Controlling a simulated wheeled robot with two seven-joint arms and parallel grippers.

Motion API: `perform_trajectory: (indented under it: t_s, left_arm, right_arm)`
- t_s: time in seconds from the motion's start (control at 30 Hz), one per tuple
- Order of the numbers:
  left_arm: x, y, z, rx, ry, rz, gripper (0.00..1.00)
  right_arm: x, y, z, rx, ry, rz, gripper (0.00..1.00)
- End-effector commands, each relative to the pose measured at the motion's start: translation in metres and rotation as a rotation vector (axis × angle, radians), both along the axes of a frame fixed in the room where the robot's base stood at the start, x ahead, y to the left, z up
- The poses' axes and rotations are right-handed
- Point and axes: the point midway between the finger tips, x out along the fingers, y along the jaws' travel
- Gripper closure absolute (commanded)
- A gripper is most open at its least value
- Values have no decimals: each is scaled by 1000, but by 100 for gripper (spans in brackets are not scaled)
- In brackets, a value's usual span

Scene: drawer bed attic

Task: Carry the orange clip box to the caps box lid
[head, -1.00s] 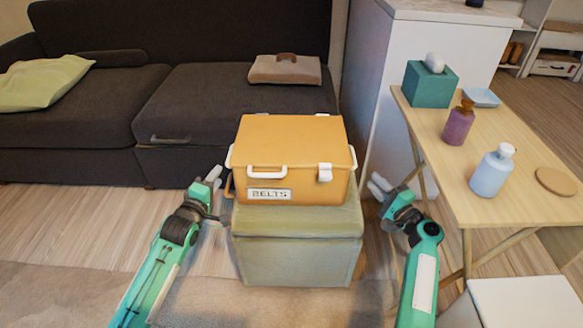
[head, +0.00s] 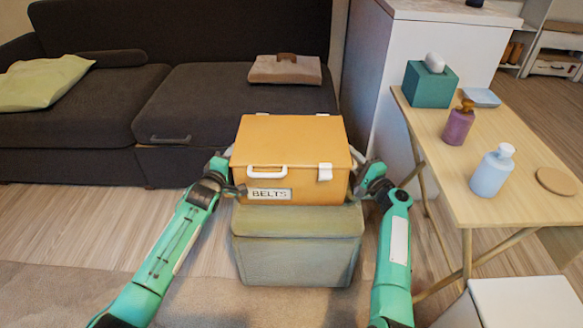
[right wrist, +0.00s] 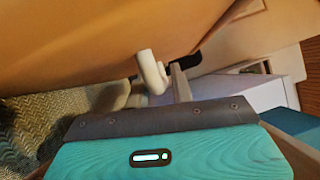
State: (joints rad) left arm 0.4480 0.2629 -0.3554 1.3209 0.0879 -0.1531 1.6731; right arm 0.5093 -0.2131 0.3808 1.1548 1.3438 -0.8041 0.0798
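The orange clip box (head: 292,148) has a white front handle, a white clip and a label reading BELTS. It rests level on a grey-green box (head: 297,250). My left gripper (head: 222,166) is at the box's left side, and my right gripper (head: 366,168) is at its right side. In the right wrist view, the orange wall (right wrist: 70,40) fills the upper left, and a white handle-like piece (right wrist: 150,70) is close to a grey finger. The fingertips are mostly hidden, so I cannot tell whether either grip is closed. I cannot make out a caps label.
A folding wooden table (head: 500,165) stands at the right with a teal tissue box (head: 430,86), bottles and a coaster. A dark sofa (head: 100,120) is behind, with a brown bag (head: 285,70) on it. Floor is clear at left.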

Motion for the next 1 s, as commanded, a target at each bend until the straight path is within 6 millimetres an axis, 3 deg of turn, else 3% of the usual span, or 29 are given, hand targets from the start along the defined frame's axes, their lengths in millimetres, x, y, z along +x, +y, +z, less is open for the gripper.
perform_trajectory:
  t_s: [0.17, 0.27, 0.37, 1.0]
  left_arm:
    - [0, 0, 0, 0, 0, 0, 64]
    - [0, 0, 0, 0, 0, 0, 84]
    - [0, 0, 0, 0, 0, 0, 100]
    - [0, 0, -1, 0, 1, 0, 100]
  right_arm:
    - [0, 0, 0, 0, 0, 0, 79]
    - [0, 0, 0, 0, 0, 0, 98]
    - [0, 0, 0, 1, 1, 0, 100]
    - [-1, 0, -1, 0, 1, 0, 100]
